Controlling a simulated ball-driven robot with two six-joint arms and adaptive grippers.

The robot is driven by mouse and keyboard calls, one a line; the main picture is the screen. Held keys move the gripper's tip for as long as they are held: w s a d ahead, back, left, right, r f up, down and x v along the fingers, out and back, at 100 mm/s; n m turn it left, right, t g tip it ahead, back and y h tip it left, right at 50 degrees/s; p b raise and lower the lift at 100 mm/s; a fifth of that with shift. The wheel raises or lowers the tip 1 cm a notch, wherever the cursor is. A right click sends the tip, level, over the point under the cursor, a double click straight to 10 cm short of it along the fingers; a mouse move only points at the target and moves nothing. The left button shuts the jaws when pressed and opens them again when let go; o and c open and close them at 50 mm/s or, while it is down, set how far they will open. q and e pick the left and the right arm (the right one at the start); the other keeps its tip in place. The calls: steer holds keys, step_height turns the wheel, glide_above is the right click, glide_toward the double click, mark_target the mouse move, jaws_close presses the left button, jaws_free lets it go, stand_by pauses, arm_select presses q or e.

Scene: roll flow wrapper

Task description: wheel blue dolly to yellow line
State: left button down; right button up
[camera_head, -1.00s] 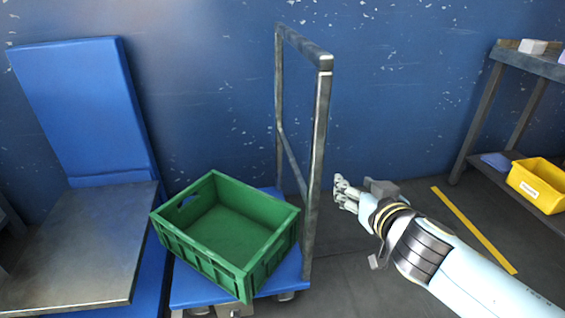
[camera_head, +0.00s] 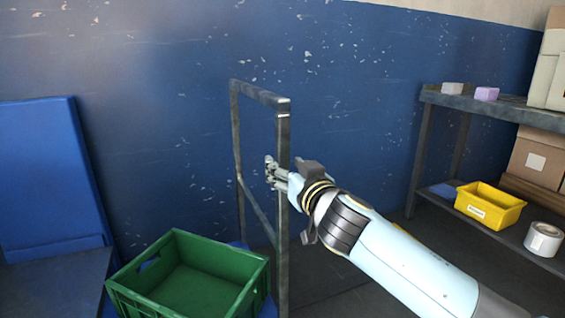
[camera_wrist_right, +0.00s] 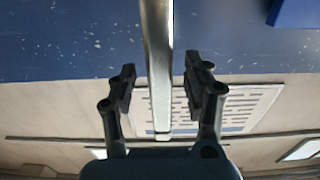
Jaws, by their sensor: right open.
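The blue dolly has a grey metal handle frame (camera_head: 283,205). A corner of its blue deck (camera_head: 269,307) shows beside the green crate (camera_head: 190,285) it carries. My right gripper (camera_head: 272,172) is at the handle's near upright, at upper-middle height. In the right wrist view the metal bar (camera_wrist_right: 158,60) runs between the two spread fingers of the open gripper (camera_wrist_right: 160,85), with gaps visible on both sides. The yellow line is not clearly visible now; my right arm covers much of the floor there. My left gripper is not in view.
A grey shelf (camera_head: 480,102) at the right holds small blocks, cardboard boxes, a yellow bin (camera_head: 490,205) and a white roll (camera_head: 543,240). A blue panel (camera_head: 50,180) stands at the left. The blue wall is close behind the handle.

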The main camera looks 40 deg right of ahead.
steer(key=shift+x, duration=1.25)
jaws_close()
